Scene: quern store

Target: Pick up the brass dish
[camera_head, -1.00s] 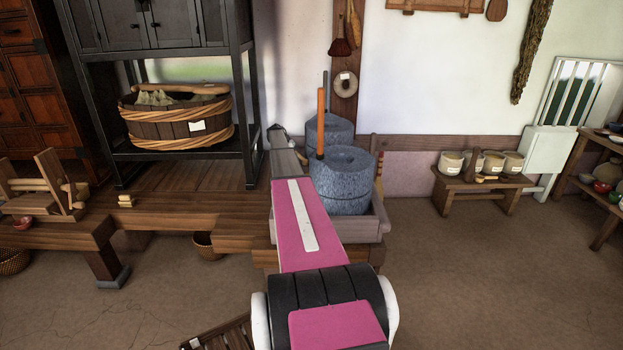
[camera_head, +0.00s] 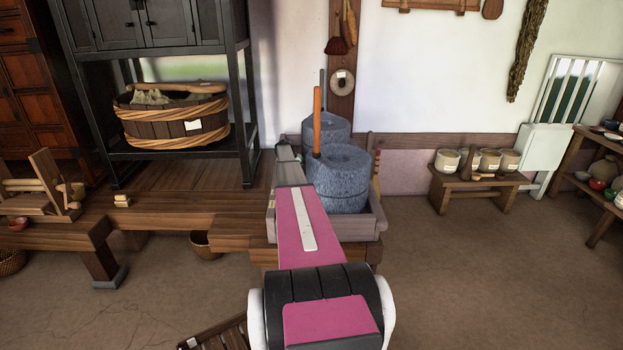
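I cannot make out a brass dish for certain in the head view. A small yellowish item (camera_head: 122,200) lies on the wooden platform at the left, too small to identify. My pink and white arm reaches forward from the bottom middle. Its grey far end, with my gripper (camera_head: 285,150), is beside the grey stone quern (camera_head: 339,180), at its left in the picture. The fingers are too small and foreshortened to show whether they are open or shut, or whether they hold anything.
The wooden platform (camera_head: 165,230) bears a black cabinet frame with a rope-bound tub (camera_head: 175,122). The quern sits in a wooden tray with an orange upright handle (camera_head: 317,120). A low bench (camera_head: 475,184) with pale pots stands right. Shelves (camera_head: 590,180) hold bowls. Floor at right is clear.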

